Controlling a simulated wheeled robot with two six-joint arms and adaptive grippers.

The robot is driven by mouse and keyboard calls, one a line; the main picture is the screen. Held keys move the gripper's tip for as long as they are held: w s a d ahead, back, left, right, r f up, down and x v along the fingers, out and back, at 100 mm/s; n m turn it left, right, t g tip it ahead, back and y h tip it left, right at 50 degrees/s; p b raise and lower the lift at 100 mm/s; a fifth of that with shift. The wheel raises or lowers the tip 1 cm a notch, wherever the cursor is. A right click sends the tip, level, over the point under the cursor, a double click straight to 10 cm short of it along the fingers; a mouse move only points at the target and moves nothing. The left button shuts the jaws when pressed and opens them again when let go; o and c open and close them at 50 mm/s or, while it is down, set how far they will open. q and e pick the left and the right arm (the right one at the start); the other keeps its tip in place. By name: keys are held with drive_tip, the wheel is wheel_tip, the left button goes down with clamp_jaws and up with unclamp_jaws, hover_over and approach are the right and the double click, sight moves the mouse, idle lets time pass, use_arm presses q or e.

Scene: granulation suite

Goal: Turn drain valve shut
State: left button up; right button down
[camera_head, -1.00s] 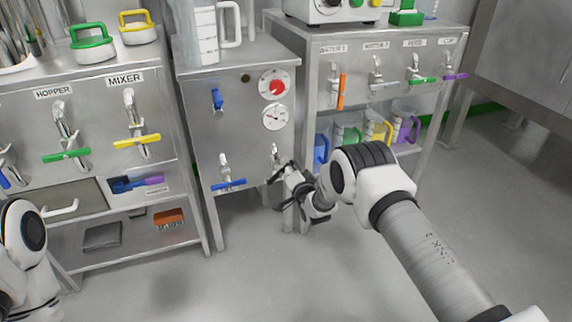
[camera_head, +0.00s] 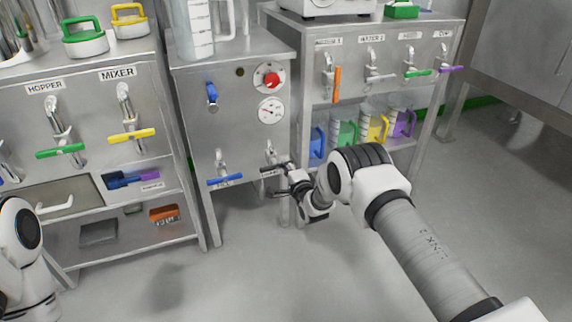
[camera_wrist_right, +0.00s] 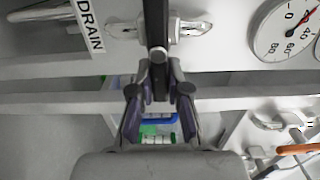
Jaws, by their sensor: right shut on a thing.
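The drain valve (camera_head: 270,152) is a metal tap low on the right of the middle cabinet's front. In the right wrist view, its body (camera_wrist_right: 186,29) sits beside the DRAIN label (camera_wrist_right: 90,26). Its black lever handle (camera_wrist_right: 156,25) sticks out from the body toward my gripper. My right gripper (camera_head: 283,178) is at this handle, and in the wrist view its fingers (camera_wrist_right: 159,92) are shut on the lever's outer end. The fingertips partly hide the lever. My left arm shows at the left edge, but its gripper is out of view.
A blue-handled tap (camera_head: 225,181) is left of the drain valve. A gauge (camera_head: 271,110) and red dial (camera_head: 268,76) are above. Right stands a rack with several taps and coloured-handled jugs (camera_head: 374,127). The floor in front is clear.

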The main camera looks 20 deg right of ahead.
idle(0.4)
drive_tip(key=c, duration=1.1)
unclamp_jaws()
drive_tip(key=s, duration=1.2)
drive_tip(key=shift+d, duration=0.25)
